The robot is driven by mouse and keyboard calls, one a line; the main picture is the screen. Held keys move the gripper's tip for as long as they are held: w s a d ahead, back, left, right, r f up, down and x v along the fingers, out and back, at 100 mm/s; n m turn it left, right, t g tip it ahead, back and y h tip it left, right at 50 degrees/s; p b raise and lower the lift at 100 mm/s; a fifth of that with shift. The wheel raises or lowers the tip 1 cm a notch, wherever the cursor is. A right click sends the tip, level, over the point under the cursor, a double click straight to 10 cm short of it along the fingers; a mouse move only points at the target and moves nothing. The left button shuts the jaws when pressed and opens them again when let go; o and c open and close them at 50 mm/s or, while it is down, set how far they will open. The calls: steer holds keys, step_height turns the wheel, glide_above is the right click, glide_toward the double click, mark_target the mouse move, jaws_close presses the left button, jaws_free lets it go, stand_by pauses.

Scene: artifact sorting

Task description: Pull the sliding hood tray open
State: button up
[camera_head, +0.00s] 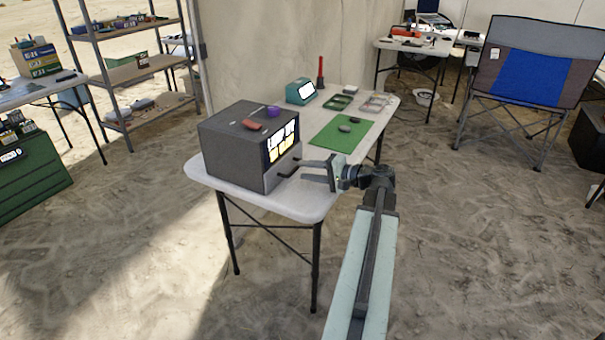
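A grey box-shaped hood (228,150) stands on the near left end of the white table. Its front faces right, with a lit screen (281,142) above a tray front (273,178). A dark handle (289,170) sticks out from the tray front. The tray looks shut or nearly so. My gripper (305,169) is just right of the handle, with its fingers apart and pointing left toward it. I see nothing between the fingers, and I cannot tell whether a fingertip touches the handle.
A green mat (331,138) with dark stones lies behind my gripper on the white table (300,206). A teal device (300,91), a green tray (338,102) and a red upright object (320,73) stand farther back. Small items lie on the hood. Open sand lies right of the table.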

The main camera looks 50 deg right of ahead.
steer(key=shift+x, duration=1.05)
jaws_close()
stand_by(0.6)
